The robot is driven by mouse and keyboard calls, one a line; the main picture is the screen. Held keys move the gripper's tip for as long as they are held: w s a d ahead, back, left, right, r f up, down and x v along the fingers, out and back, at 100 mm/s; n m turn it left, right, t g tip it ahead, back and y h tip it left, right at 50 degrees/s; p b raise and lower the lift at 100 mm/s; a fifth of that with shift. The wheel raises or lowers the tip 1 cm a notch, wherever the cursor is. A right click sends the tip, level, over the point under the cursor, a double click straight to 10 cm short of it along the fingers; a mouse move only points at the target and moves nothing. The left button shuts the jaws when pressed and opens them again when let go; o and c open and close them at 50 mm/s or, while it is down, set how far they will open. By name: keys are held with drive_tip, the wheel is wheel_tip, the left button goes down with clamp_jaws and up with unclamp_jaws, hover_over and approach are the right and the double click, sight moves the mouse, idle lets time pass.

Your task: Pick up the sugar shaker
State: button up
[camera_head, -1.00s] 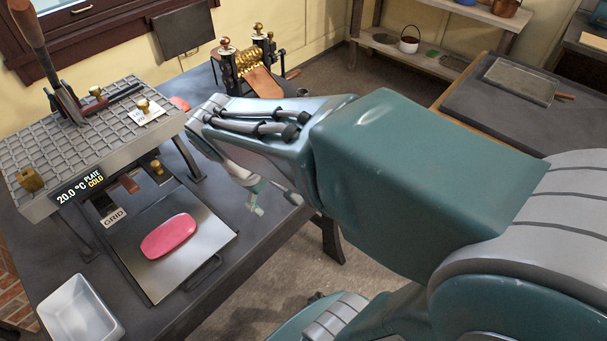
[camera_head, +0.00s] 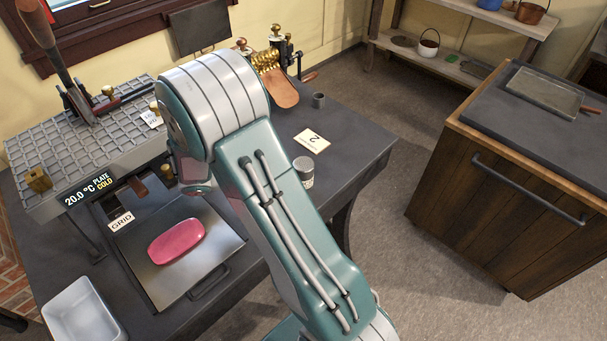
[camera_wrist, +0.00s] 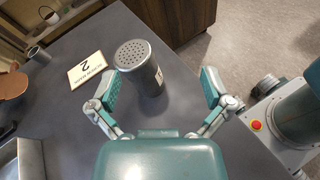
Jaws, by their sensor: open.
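The sugar shaker (camera_wrist: 152,82) is a grey metal cylinder with a domed, perforated top, standing upright on the dark table. In the wrist view, my gripper (camera_wrist: 160,80) is open, with its teal-padded fingers spread on either side of the shaker's picture position. The shaker appears closer to the left finger, and I cannot tell whether they touch. Nothing is held. In the head view, the shaker (camera_head: 304,173) shows just right of my arm, partly covered by it. My gripper's fingers are hidden behind my arm there.
A card marked 2 (camera_head: 312,140) lies behind the shaker, and a small grey cup (camera_head: 319,100) stands farther back. The table (camera_head: 360,150) is clear to the shaker's right. At left are a grid plate machine (camera_head: 70,150), a pink slab (camera_head: 176,241) and a white tray (camera_head: 82,312).

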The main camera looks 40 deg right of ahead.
sight(303, 170)
drive_tip(key=w+f+n+h, duration=0.2)
drive_tip(key=f, duration=0.1)
drive_tip(key=w+d+f+n+t+h, duration=0.1)
drive_tip(key=f, duration=0.1)
drive_tip(key=shift+f+n+h, duration=0.15)
drive_tip(key=shift+n+h, duration=0.15)
drive_tip(key=x, duration=0.7)
drive_tip(key=shift+d+f, duration=0.3)
drive_tip(key=shift+d, duration=0.05)
drive_tip(key=c, duration=1)
